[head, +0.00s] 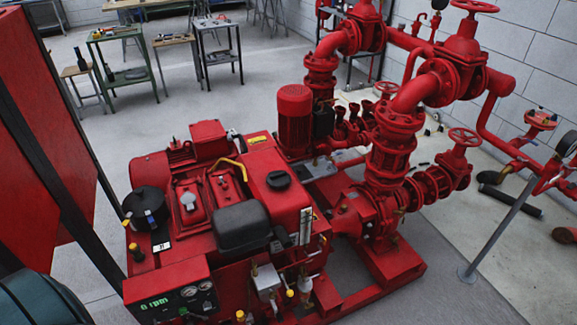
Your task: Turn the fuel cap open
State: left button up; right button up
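The fuel cap (278,180) is a round black cap on top of the red fuel tank (262,162) of the pumpset's engine. It appears seated on its opening. Whether it is tight or loose cannot be told. Neither of my grippers is in the head view, and nothing touches the cap.
A black box-shaped part (241,226) lies just in front of the tank. A control panel (170,295) reads 0 rpm. Red pipes and valves (440,80) rise to the right. A red panel (45,130) stands at left. Tool tables (125,78) stand behind; the grey floor between is clear.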

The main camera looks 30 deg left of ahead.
aim_at(276, 179)
jog(key=k+j, duration=0.15)
jog(key=j, duration=0.2)
jog(key=k+j, duration=0.1)
jog(key=j, duration=0.25)
jog(key=k+j+z, duration=0.1)
jog(key=j, duration=0.3)
jog(key=k+j, duration=0.15)
jog(key=j, duration=0.2)
